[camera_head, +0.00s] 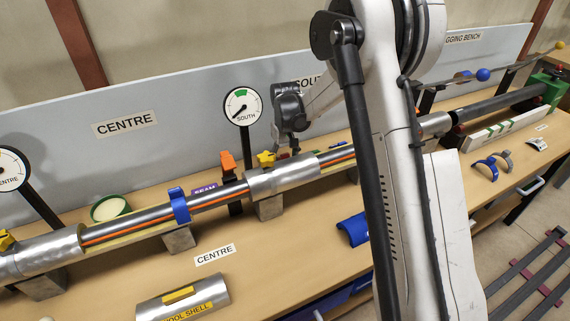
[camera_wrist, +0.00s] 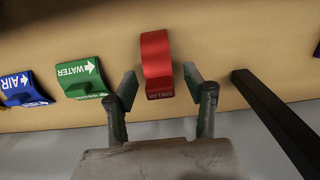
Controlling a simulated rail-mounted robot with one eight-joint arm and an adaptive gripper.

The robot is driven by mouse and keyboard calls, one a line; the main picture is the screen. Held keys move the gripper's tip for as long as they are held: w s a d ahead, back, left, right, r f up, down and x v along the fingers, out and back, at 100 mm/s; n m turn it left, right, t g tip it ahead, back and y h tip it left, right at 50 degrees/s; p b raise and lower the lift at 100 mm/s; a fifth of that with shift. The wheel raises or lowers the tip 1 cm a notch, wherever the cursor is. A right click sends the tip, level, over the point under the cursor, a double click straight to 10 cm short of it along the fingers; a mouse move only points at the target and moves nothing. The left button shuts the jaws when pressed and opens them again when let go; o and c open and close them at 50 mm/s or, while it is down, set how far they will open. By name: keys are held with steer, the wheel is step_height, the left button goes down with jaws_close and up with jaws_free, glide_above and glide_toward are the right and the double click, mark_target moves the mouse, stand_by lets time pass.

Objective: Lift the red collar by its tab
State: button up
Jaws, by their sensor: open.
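The red collar (camera_wrist: 155,55) is a curved red band on the wooden bench top in the wrist view. Its lower end carries a darker label reading COLLAR. My gripper (camera_wrist: 160,74) is open, with one finger on each side of the collar. Gaps show between both fingers and the collar; how high the fingers are above the bench I cannot tell. In the head view my gripper (camera_head: 290,148) is behind the pipe, partly hidden by it. I cannot make out the red collar in the head view.
A green WATER piece (camera_wrist: 80,78) and a blue AIR piece (camera_wrist: 22,88) lie left of the collar. A dark post (camera_wrist: 275,112) stands to the right. In the head view the pipe (camera_head: 220,197) on its stands runs in front of my gripper, and the SOUTH gauge (camera_head: 243,106) stands to its left.

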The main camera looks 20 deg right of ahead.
jaws_close()
steer(key=shift+r, duration=0.15)
